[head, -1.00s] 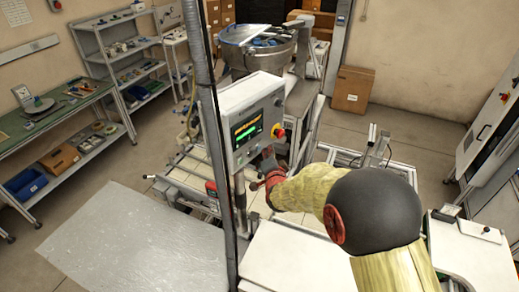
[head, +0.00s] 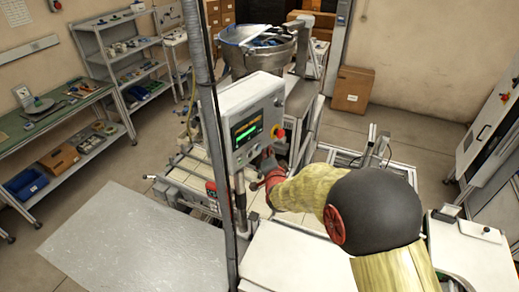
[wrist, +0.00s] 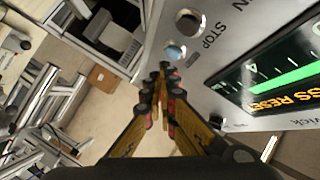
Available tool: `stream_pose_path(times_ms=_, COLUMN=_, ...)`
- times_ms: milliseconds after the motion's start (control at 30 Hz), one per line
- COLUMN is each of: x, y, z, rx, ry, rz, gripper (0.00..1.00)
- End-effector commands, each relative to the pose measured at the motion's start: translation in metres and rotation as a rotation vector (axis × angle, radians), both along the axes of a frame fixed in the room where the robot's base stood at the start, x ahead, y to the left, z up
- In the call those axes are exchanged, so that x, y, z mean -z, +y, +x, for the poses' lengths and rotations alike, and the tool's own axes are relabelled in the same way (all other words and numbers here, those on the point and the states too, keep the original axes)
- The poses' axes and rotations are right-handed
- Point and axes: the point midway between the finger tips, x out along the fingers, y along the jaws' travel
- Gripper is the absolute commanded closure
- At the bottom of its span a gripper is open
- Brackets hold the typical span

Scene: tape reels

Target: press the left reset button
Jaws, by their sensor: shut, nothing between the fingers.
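A grey control box (head: 250,105) stands on a post in the head view, with a lit screen (head: 246,130). In the wrist view the panel face (wrist: 210,58) fills the right side, and its screen (wrist: 275,85) shows partly readable text with "RESET". A pale blue round button (wrist: 175,51) sits beside the word STOP, with a dark-centred round button (wrist: 189,22) above it. I cannot read a label marking the left reset button. My gripper (wrist: 165,70) is shut and empty, its tips close to the pale blue button; contact cannot be told. It also shows below the box in the head view (head: 268,157).
A red and yellow emergency stop (head: 278,132) sits on the box's right side. A dark pole (head: 207,120) rises left of the box. A metal bowl (head: 258,52) stands behind it. White worktops (head: 290,258) lie below my arm.

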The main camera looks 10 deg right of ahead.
Motion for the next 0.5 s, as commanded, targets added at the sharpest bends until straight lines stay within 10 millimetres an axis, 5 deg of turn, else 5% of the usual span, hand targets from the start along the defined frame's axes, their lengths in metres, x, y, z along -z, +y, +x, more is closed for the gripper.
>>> stream_pose_path(times_ms=500, x=-0.0006, y=0.0056, z=0.0063, rx=-0.001, ry=0.001, rz=-0.001, gripper=1.0)
